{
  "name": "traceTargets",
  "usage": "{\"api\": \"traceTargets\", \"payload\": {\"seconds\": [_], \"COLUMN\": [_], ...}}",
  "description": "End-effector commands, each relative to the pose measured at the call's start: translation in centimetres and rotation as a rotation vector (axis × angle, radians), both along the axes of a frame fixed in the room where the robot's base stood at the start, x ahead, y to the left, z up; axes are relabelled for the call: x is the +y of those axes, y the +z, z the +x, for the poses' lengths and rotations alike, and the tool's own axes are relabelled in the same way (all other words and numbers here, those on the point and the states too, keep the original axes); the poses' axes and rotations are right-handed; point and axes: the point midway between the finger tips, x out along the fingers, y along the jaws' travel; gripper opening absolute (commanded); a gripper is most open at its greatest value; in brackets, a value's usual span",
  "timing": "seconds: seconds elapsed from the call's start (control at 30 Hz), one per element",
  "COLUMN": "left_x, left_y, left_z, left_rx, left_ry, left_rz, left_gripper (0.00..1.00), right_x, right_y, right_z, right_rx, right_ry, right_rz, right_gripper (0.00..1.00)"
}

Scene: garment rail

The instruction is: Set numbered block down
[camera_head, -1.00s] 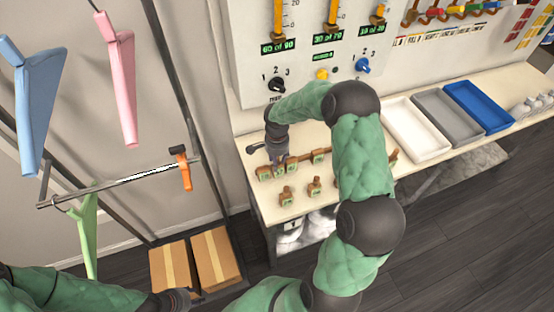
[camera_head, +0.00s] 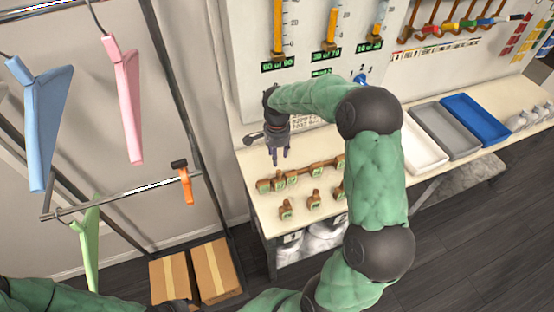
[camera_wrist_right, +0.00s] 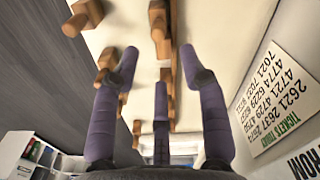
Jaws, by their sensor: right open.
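Several small brown wooden blocks with green number faces stand on the cream worktop (camera_head: 262,214). The back row includes a left block (camera_head: 264,186), one beside it (camera_head: 279,183) and another (camera_head: 292,177). A front row includes a block at left (camera_head: 286,210) and one in the middle (camera_head: 313,200). My right gripper (camera_head: 279,158) hangs just above and behind the back row, pointing down, open and empty. Its purple fingers are spread in the wrist view (camera_wrist_right: 157,75), with blocks beyond them. My left gripper (camera_head: 175,304) is at the bottom edge, mostly cut off.
A white tray (camera_head: 423,155), grey tray (camera_head: 446,133) and blue tray (camera_head: 480,119) lie at right on the worktop. A control panel (camera_head: 245,70) stands behind. The garment rail (camera_head: 130,192) with hangers is at left, above two cardboard boxes (camera_head: 215,270).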

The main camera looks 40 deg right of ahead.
Motion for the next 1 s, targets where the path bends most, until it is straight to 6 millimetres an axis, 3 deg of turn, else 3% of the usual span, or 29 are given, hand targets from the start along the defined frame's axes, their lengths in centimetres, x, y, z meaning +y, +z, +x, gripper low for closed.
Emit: {"api": "traceTargets", "payload": {"seconds": [0.23, 0.37, 0.53, 0.67, 0.8, 1.0], "left_x": [0.0, 0.0, 0.0, 0.0, 0.0, 0.0], "left_y": [0.1, 0.1, 0.1, 0.1, 0.1, 0.1], "left_z": [0.0, 0.0, 0.0, 0.0, 0.0, 0.0], "left_rx": [0.0, 0.0, 0.0, 0.0, 0.0, 0.0], "left_ry": [0.0, 0.0, 0.0, 0.0, 0.0, 0.0], "left_rz": [0.0, 0.0, 0.0, 0.0, 0.0, 0.0], "left_gripper": [0.4, 0.4, 0.4, 0.4, 0.4, 0.4], "right_x": [0.2, 2.7, 9.8, 15.5, 21.2, 27.0], "right_y": [0.4, -2.5, -9.6, -14.6, -19.2, -23.4], "right_z": [0.0, 0.2, -0.4, -2.3, -6.0, -12.6], "right_rx": [0.0, -0.004, -0.044, -0.091, -0.142, -0.2], "right_ry": [0.009, 0.102, 0.362, 0.553, 0.747, 0.988], "right_rz": [0.004, 0.045, 0.154, 0.227, 0.284, 0.31], "right_gripper": [0.44, 0.44, 0.44, 0.44, 0.44, 0.44]}}
